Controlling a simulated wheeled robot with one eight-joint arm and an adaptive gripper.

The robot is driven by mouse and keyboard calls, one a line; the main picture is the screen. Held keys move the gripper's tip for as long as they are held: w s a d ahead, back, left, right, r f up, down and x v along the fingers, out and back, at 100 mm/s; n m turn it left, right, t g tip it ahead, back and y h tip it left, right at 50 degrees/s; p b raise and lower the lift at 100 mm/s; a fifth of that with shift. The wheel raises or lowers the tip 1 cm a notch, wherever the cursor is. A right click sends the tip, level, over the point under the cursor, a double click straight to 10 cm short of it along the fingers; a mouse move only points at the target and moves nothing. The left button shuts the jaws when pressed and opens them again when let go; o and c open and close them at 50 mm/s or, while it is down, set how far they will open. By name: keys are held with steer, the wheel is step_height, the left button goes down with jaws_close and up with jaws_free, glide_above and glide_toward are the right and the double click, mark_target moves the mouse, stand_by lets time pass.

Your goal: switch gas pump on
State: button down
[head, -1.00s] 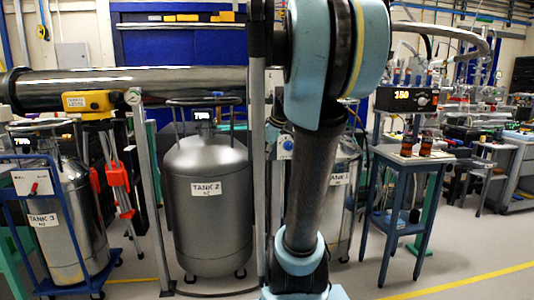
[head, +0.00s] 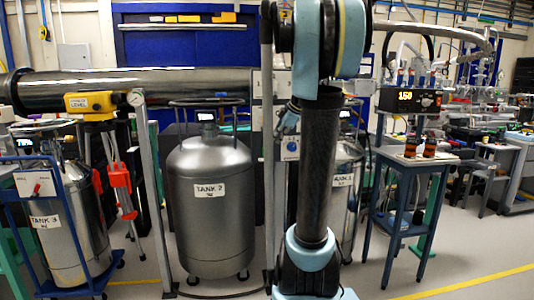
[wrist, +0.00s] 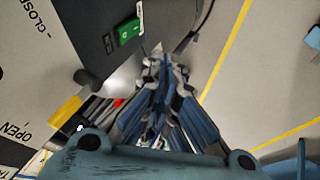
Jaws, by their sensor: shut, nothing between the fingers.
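No part is clearly marked as the gas pump. In the wrist view a dark grey box (wrist: 85,22) carries a small green piece with white markings (wrist: 128,31), which looks like a switch; its position cannot be told. My gripper (wrist: 160,58) is shut and empty, with its tips below and right of the green piece in the picture, apparently apart from it. In the head view a bluish part that seems to be my gripper (head: 289,117) shows just left of my arm, partly hidden by it.
A white panel (wrist: 22,85) marked OPEN and CLOSE has a yellow-ended lever (wrist: 66,111). Tank 2 (head: 210,220) and tank 3 (head: 75,235) stand left. Floor is clear at front right.

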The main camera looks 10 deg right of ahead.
mark_target(265, 151)
steer(key=x, duration=0.3)
steer(key=w+x, duration=0.1)
steer(key=x, duration=0.7)
steer(key=shift+w+d+r, duration=0.2)
steer(key=shift+r, duration=0.1)
steer(key=shift+w+f, duration=0.1)
steer(key=shift+w, duration=0.9)
steer(key=shift+a, duration=0.15)
